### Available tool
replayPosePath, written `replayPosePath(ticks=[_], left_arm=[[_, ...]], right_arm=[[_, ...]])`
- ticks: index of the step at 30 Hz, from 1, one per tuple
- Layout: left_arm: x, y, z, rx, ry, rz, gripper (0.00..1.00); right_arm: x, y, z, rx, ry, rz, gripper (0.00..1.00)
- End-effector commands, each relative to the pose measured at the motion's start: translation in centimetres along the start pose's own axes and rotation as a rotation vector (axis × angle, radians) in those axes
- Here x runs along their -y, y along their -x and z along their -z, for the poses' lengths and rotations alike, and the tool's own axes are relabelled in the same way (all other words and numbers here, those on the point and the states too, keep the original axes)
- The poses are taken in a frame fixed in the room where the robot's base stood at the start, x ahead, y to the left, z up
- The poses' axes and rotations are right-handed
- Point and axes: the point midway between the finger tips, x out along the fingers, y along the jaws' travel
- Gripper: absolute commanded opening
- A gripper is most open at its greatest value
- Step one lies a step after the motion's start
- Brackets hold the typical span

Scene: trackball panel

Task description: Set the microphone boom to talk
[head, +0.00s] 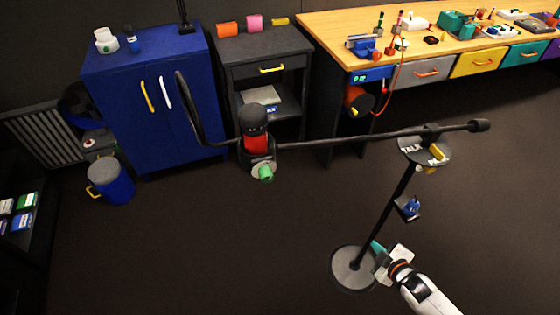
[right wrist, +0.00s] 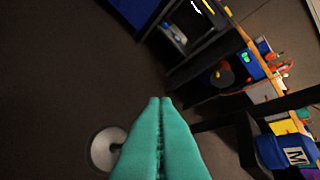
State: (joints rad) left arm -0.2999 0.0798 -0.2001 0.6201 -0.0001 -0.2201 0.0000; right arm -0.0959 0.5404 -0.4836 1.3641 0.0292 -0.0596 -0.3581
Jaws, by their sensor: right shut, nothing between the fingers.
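The microphone boom (head: 350,136) is a long dark arm, nearly level, on a tall stand with a round grey base (head: 345,272). The microphone (head: 254,118), with a dark head and red body, hangs at the boom's left part. At the pivot, a round dial plate (head: 411,148) reads TALK, with a second, partly hidden word starting with P. A yellow pointer (head: 436,153) lies nearer that second word. My right gripper (head: 380,252) is shut and empty, low beside the pole in the picture. Its teal fingertips (right wrist: 160,104) touch each other in the right wrist view. My left gripper is not in view.
A blue box (head: 408,208) is on the stand's pole; it shows with an M in the right wrist view (right wrist: 290,154). A blue cabinet (head: 150,95), dark drawer unit (head: 265,55) and wooden workbench (head: 340,30) stand behind. The floor around the base is clear.

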Motion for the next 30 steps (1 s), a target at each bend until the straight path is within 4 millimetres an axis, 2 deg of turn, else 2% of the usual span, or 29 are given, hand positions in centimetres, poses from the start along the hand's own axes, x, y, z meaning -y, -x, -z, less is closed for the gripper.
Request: replayPosePath(ticks=[1, 4, 6, 8, 9, 12, 15, 19, 23, 30], left_arm=[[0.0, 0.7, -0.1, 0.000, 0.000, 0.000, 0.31], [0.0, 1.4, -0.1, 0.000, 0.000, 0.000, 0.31], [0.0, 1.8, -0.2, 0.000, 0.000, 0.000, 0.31], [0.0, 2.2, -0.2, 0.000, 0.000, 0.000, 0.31], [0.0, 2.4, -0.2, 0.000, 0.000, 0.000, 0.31], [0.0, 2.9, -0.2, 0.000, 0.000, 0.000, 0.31], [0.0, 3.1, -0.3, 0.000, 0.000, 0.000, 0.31], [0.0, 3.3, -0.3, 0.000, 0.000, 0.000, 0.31], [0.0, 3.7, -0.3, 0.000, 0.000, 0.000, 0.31], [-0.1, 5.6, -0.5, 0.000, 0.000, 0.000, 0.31]], right_arm=[[3.7, 1.0, -4.5, 0.109, 0.115, 0.031, 0.00], [8.0, 4.0, -13.0, 0.315, 0.326, 0.079, 0.00], [9.6, 7.1, -18.6, 0.455, 0.465, 0.108, 0.00], [10.3, 10.3, -22.9, 0.572, 0.574, 0.128, 0.00], [10.4, 12.6, -25.4, 0.645, 0.640, 0.140, 0.00], [10.0, 18.1, -30.3, 0.803, 0.771, 0.163, 0.00], [9.4, 22.6, -33.3, 0.918, 0.856, 0.180, 0.00], [8.8, 26.0, -35.2, 0.999, 0.910, 0.193, 0.00], [8.6, 26.6, -36.1, 1.021, 0.920, 0.199, 0.00], [8.0, 24.9, -39.1, 1.022, 0.917, 0.201, 0.00]])
